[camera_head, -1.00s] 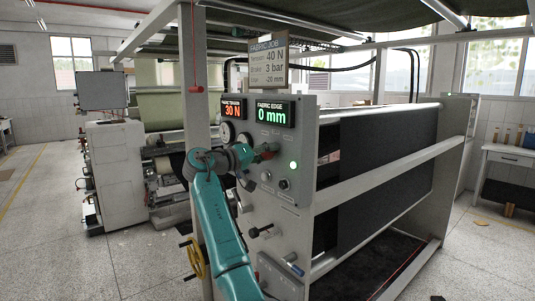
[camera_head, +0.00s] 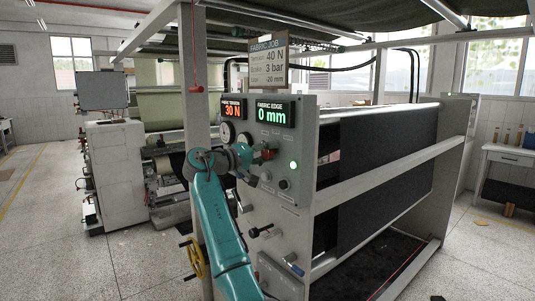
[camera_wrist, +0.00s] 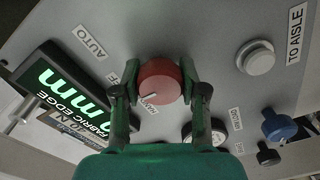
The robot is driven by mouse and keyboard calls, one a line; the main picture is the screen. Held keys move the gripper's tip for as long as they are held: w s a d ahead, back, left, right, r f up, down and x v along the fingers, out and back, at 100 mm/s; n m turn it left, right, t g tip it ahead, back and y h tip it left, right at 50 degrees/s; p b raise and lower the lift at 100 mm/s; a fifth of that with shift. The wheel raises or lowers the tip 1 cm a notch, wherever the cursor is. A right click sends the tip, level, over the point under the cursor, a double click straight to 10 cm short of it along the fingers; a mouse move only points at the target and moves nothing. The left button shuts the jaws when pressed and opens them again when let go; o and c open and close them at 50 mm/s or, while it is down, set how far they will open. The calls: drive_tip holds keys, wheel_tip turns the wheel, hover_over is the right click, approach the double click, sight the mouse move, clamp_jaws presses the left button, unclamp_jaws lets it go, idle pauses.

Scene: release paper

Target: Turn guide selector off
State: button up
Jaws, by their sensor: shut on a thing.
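The guide selector is a round red knob (camera_wrist: 160,82) on the grey panel; it also shows in the head view (camera_head: 268,154). My gripper (camera_wrist: 160,80) has a finger on each side of the knob and is shut on it. A short white mark on the knob's face lies close to the partly hidden MANU label (camera_wrist: 148,104). The AUTO label (camera_wrist: 89,41) is up and left of it. A label ending in FF, partly behind a finger, lies between them. In the head view my gripper (camera_head: 258,156) is at the panel, below the displays.
The fabric edge display (camera_head: 272,114) reads 0 mm and the tension display (camera_head: 232,108) reads 30 N. A lit green button (camera_head: 293,165) is right of the knob. A white button (camera_wrist: 256,57) and a blue knob (camera_wrist: 279,126) are nearby in the wrist view.

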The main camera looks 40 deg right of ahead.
drive_tip(key=o, duration=1.2)
drive_tip(key=shift+c, duration=0.2)
drive_tip(key=a, duration=1.2)
drive_tip(key=shift+s, duration=0.2)
